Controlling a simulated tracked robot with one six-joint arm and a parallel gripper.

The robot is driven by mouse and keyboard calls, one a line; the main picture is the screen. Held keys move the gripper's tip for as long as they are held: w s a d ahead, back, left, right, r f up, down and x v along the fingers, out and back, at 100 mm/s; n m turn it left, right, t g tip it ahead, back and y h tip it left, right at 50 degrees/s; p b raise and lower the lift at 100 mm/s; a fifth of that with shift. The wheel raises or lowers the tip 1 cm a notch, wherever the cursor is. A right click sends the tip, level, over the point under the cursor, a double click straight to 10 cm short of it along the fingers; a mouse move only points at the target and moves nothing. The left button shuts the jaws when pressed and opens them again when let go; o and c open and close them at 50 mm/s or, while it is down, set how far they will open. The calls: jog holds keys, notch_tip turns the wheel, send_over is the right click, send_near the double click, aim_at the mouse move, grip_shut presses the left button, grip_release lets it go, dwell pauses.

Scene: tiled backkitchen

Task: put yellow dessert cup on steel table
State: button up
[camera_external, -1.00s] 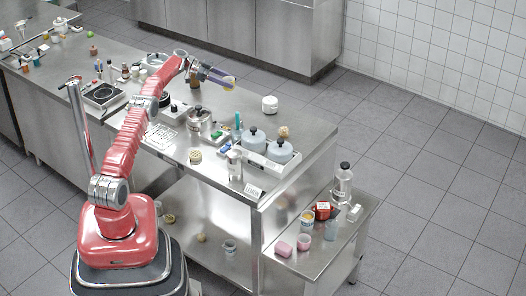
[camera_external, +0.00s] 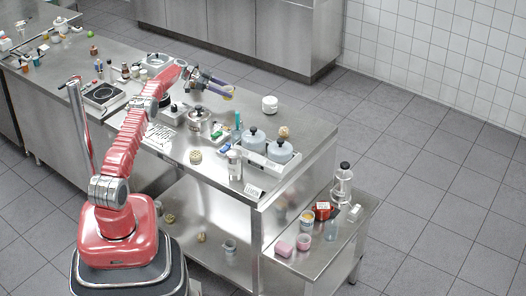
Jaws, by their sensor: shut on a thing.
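My gripper (camera_external: 227,91) is over the back part of the steel table (camera_external: 318,130), its fingers pointing right and slightly down. It is shut on the small yellow dessert cup (camera_external: 228,97), which shows at the fingertips and is partly hidden by them. The cup looks to be above the table top, but at this size I cannot tell how far above it.
A white jar (camera_external: 269,105) stands to the right of the gripper. A steel pot (camera_external: 199,121) and a tray with grey lidded pots (camera_external: 268,151) stand nearer the front. A lower side table (camera_external: 316,262) holds cups and a bottle. Clear steel lies around the white jar.

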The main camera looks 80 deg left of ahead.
aim_at(228, 99)
jog(key=shift+f, duration=2.45)
jog(key=shift+f, duration=0.15)
jog(key=o, duration=1.2)
jog(key=shift+s+r, duration=0.1)
jog(key=shift+r, duration=0.1)
jog(key=v, duration=0.7)
jog(key=shift+s, duration=0.15)
